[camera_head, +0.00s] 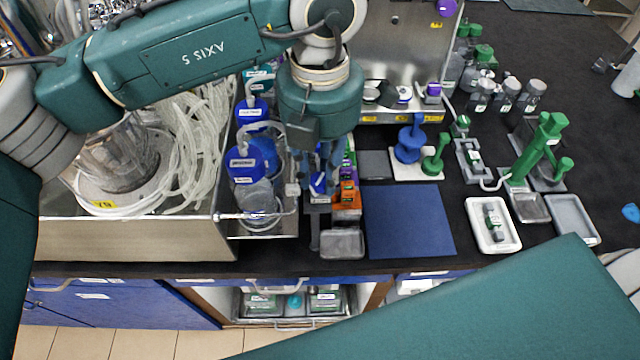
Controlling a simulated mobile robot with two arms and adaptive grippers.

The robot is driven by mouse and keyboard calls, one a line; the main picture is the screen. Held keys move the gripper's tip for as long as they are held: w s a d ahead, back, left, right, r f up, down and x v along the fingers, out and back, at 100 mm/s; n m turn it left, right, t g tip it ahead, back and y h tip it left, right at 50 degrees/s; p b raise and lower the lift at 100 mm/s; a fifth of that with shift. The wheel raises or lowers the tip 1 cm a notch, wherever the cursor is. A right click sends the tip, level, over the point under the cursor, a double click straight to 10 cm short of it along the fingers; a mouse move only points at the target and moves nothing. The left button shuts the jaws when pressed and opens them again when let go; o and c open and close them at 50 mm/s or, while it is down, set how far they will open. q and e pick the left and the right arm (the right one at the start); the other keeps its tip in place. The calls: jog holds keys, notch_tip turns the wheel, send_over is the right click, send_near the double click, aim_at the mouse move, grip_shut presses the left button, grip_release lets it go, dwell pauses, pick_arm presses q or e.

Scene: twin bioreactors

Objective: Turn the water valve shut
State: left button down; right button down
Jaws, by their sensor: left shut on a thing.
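My left gripper (322,178) comes down from above at the centre of the head view, between the blue-capped bottles and the small stand with coloured tags. Its fingers are close together on a small blue part (318,184), which appears to be the handle of the water valve. The fingers and the wrist hide most of the valve, so its angle cannot be read. My right gripper is out of view.
Blue-capped bottles (247,165) and coiled clear tubing (195,150) stand to the left. An orange block (346,205) and a grey tray (342,243) are close on the right. A blue mat (408,222) lies bare beyond them. A green stand (535,150) rises farther right.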

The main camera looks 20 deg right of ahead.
pick_arm(q)
jog(key=m+b, duration=0.2)
jog(key=m, duration=0.1)
jog(key=shift+f+b, duration=0.2)
jog(key=shift+b, duration=0.15)
jog(key=m+b, duration=0.1)
jog(key=m, duration=0.1)
jog(key=shift+r+m+b, duration=0.1)
jog(key=shift+m+b, duration=0.2)
jog(key=shift+b, duration=0.1)
jog(key=m+b, duration=0.1)
jog(key=m, duration=0.2)
jog(key=shift+r, duration=0.1)
jog(key=m+b, duration=0.1)
jog(key=m, duration=0.2)
jog(key=shift+r+m, duration=0.1)
jog(key=shift+m, duration=0.3)
jog(key=c, duration=1.5)
grip_release()
